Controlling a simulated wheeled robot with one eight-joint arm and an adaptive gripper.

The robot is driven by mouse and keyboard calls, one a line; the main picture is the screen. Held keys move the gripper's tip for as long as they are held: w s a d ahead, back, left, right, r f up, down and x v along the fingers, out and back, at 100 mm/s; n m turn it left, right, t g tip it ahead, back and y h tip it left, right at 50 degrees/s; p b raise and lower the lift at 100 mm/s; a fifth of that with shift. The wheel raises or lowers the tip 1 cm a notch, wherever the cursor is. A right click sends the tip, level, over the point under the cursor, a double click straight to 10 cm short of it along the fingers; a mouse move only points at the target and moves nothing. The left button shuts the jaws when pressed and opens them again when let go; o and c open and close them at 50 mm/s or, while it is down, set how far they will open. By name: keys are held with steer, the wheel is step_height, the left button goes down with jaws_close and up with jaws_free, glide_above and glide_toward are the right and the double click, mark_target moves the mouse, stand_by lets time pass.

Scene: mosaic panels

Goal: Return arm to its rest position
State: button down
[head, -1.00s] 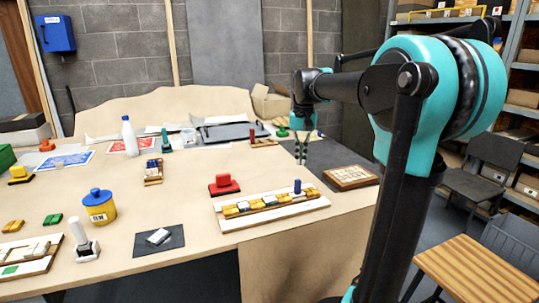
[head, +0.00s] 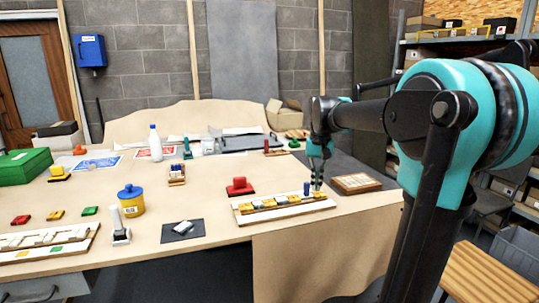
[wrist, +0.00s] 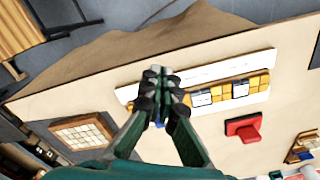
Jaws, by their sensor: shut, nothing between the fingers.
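My gripper (head: 318,183) is shut and empty. In the head view it points down at the right end of the white mosaic panel (head: 327,205), close to a small blue cylinder (head: 307,188). The arm reaches in from the right side. In the wrist view the closed fingertips (wrist: 160,76) are in the middle, over the panel (wrist: 208,71), and hide part of the blue cylinder (wrist: 159,124). I cannot tell the height of the fingertips above the panel.
A red stamp-like block (head: 239,187) stands behind the panel. A wooden tile tray (head: 357,183) lies to its right. A yellow pot (head: 131,200), a dark mat (head: 182,231) and a white bottle (head: 155,143) stand farther left. Shelves (head: 465,55) are behind my arm.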

steer(key=s+d+f+n+t, duration=0.1)
steer(key=s+d+f+t, duration=0.1)
steer(key=s+f, duration=0.8)
steer(key=s+d+f+n+t, duration=0.1)
steer(key=s+f, duration=0.9)
steer(key=f, duration=0.3)
steer(key=shift+s+d+t, duration=0.35)
steer(key=shift+s+t, duration=0.05)
